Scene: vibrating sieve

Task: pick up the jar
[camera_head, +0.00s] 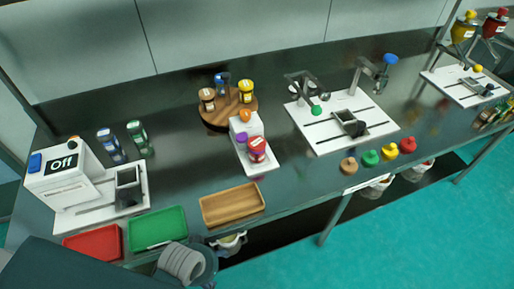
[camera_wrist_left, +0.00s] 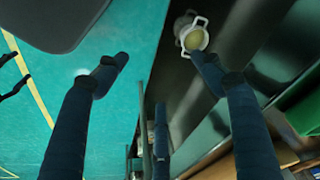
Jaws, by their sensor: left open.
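Several jars are in the head view, and I cannot tell which one the task means. A blue-labelled jar (camera_head: 112,147) and a green-labelled jar (camera_head: 139,139) stand at the back left of the bench. A red jar (camera_head: 257,150) is on a white stand in the middle. A brown-topped jar (camera_head: 207,99) and a yellow-topped jar (camera_head: 246,91) stand on a round wooden board. My left gripper (camera_head: 208,262) is at the bench's front edge, apart from these jars. In the left wrist view its fingers (camera_wrist_left: 160,60) are spread with nothing between them. My right gripper is not in view.
A red tray (camera_head: 93,244), a green tray (camera_head: 157,228) and a wooden tray (camera_head: 232,204) line the front edge. A two-handled pot (camera_wrist_left: 194,39) is below the bench.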

